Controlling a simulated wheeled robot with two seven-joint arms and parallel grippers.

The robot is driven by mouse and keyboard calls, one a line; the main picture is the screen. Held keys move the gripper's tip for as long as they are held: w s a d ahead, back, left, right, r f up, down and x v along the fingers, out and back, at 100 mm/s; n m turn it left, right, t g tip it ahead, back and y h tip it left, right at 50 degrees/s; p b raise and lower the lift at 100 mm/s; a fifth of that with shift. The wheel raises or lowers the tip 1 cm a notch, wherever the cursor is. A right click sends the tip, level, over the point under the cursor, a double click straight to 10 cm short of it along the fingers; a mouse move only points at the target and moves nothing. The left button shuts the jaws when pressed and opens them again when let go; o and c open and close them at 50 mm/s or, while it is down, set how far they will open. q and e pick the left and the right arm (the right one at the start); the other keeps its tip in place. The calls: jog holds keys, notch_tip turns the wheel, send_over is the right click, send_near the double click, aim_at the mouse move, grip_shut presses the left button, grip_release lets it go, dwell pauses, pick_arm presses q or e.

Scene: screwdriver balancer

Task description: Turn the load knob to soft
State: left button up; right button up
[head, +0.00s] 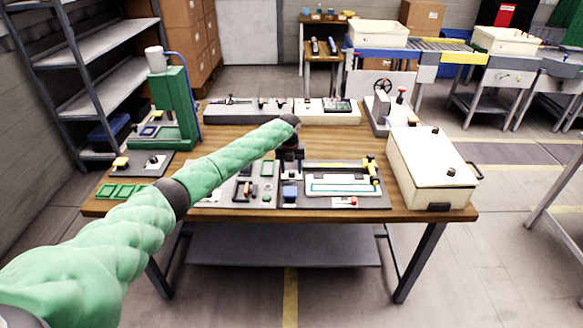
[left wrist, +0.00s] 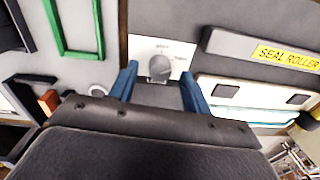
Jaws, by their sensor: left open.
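The load knob (left wrist: 160,67) is a grey, rounded knob on a white label plate (left wrist: 144,46) with small print that is too blurred to read fully. It shows in the left wrist view, top centre. My left gripper (left wrist: 161,75) is open, with one blue finger on each side of the knob. Whether the fingers touch it I cannot tell. In the head view my left gripper (head: 291,165) points down over the middle of the workbench and hides the knob. My right gripper is out of view.
A seal roller panel (left wrist: 262,48) is right of the knob, and a green frame (left wrist: 75,30) is left of it. The wooden workbench (head: 235,140) also carries a green stand (head: 176,105) at left and a white box (head: 430,165) at right. Bare wood lies behind the panels.

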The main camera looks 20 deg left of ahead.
pick_arm(q)
jog(key=shift+s+f, duration=0.1)
jog(key=shift+f, duration=0.35)
jog(key=shift+r, duration=0.1)
jog(key=c, duration=1)
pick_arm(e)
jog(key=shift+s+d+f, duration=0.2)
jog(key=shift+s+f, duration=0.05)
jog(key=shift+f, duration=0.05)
